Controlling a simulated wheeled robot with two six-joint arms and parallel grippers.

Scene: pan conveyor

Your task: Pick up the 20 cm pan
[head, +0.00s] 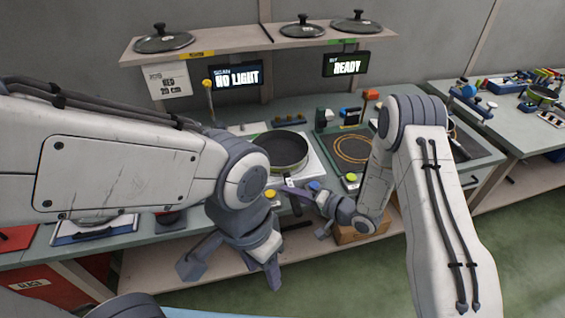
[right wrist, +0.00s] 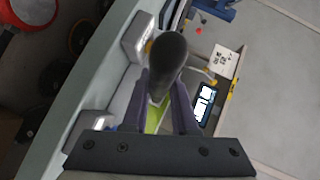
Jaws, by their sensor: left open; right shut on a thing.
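The dark round pan (head: 283,150) sits on the white-topped station in the middle of the counter in the head view. Its handle points toward the counter's front edge. My right gripper (head: 287,189) reaches in from the right to this handle. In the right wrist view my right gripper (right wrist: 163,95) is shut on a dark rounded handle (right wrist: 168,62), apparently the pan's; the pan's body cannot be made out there. My left gripper (head: 232,272) is open and empty, low in front of the counter, apart from the pan.
A ringed burner (head: 353,149) lies right of the pan. Lids (head: 303,28) stand on the shelf above. A cardboard box (head: 357,232) stands below the counter.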

